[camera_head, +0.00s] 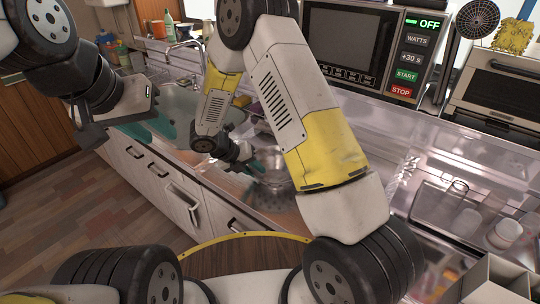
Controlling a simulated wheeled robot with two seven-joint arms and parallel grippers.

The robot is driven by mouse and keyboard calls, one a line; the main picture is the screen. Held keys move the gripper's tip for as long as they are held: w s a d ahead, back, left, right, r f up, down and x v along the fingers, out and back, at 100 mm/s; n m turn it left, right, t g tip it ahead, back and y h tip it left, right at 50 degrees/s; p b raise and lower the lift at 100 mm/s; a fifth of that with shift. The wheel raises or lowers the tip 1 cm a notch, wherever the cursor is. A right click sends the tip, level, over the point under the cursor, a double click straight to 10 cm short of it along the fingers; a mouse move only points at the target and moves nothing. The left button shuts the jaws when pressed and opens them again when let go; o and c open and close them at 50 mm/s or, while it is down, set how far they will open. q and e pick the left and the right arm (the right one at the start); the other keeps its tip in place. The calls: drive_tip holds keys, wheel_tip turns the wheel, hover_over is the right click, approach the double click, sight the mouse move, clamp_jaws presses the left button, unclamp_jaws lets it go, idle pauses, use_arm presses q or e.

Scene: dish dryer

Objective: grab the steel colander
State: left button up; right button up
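A round, shiny metal vessel that looks like the steel colander (274,190) sits on the counter by the sink. My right arm's links partly cover it. My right gripper (249,163) is just above and to the left of it, close to its rim; I cannot tell if they touch or if the fingers are apart. My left gripper (124,118) is in front of the sink at the left, with its fingers apart and nothing seen between them, well away from the colander.
A sink (178,103) with a faucet (185,44) lies behind the grippers. A microwave (350,45) and a toaster oven (500,90) stand at the back. A clear rack with white cups (508,232) is at the right.

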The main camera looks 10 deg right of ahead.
drive_tip(key=shift+d+f, duration=0.2)
drive_tip(key=shift+f, duration=0.1)
clamp_jaws()
drive_tip(key=shift+a, duration=0.1)
idle(1.1)
